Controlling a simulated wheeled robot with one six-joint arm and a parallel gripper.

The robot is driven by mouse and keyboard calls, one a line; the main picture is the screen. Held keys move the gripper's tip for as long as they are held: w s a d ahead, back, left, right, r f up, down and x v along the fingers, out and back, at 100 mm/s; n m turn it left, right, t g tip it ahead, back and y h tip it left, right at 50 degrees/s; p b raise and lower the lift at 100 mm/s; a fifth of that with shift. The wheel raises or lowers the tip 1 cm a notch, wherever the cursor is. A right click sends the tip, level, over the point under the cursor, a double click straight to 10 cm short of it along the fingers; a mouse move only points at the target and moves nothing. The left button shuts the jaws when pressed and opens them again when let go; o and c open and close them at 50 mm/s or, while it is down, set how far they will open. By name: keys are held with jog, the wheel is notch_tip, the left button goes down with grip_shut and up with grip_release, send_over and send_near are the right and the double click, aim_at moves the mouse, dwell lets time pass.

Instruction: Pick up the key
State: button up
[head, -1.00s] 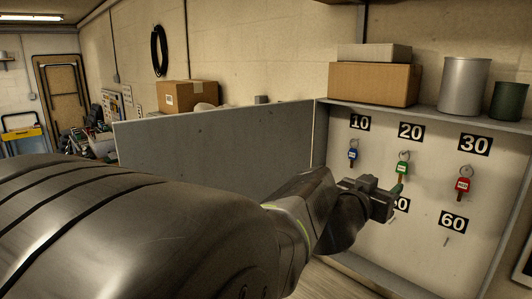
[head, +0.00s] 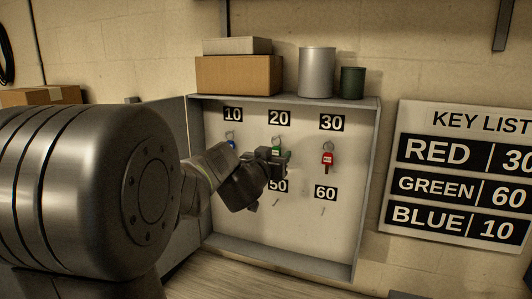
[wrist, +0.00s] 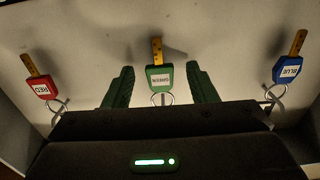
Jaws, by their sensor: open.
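The green key (wrist: 159,79) hangs by its ring between the two fingers of my gripper (wrist: 160,88) in the wrist view. The fingers are open, with a gap on each side of its green tag. In the head view my gripper (head: 278,162) is in front of the hook under label 20, and the green key (head: 277,143) is partly hidden behind it. The red key (head: 327,158) hangs under 30; it also shows at left in the wrist view (wrist: 42,86). The blue key (head: 231,145) hangs under 10, partly covered by my arm, and shows at right in the wrist view (wrist: 287,69).
The keys hang in a shallow open cabinet (head: 365,180) with raised edges. Empty hooks show near labels 50 and 60 (head: 325,193). A key list sign (head: 465,175) pairs red with 30, green with 60, blue with 10. Boxes (head: 238,76) and cans (head: 317,72) stand on top.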

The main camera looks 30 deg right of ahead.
jog(key=shift+c, duration=0.2)
jog(key=c, duration=1)
jog(key=shift+r, duration=0.2)
